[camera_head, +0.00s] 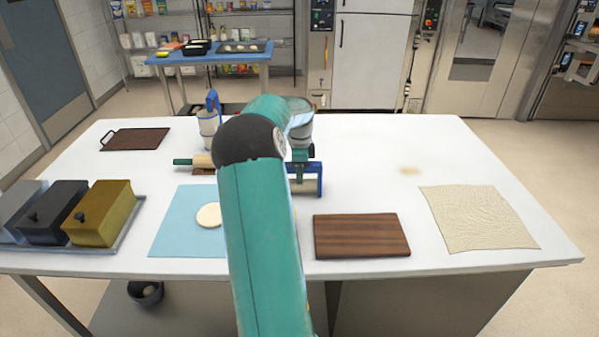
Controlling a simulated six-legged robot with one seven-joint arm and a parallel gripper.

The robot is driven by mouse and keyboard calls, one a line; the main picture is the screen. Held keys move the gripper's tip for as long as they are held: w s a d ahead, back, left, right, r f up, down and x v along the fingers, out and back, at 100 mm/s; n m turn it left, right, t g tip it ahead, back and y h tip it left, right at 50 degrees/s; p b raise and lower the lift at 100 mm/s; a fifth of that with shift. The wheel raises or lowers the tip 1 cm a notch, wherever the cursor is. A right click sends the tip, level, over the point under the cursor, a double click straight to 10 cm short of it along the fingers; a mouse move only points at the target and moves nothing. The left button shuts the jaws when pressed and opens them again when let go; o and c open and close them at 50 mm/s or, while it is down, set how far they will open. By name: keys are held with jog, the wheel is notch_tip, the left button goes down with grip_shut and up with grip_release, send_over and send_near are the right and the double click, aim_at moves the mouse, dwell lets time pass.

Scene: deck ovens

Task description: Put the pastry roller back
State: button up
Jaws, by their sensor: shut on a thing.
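My gripper (301,155) is beyond my teal forearm, over the middle of the white table, and is partly hidden by my arm. It is shut on what looks like the pastry roller (319,179), which has a blue frame and a pale tan drum. The roller's left side is hidden behind my arm. I cannot tell whether it touches the table. A rolling pin (202,160) with a green handle lies to the left on a dark rest; its right end is hidden behind my arm.
On the white table (380,150) are a blue mat (175,225) with a dough round (209,215), a dark board (360,236), a cloth (478,218), metal tins (100,213) on a tray, a blue-handled cup (208,122) and a brown tray (136,139).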

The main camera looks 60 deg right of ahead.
jog(key=o, duration=1.1)
notch_tip(320, 180, up, 12)
jog(key=shift+r, duration=0.15)
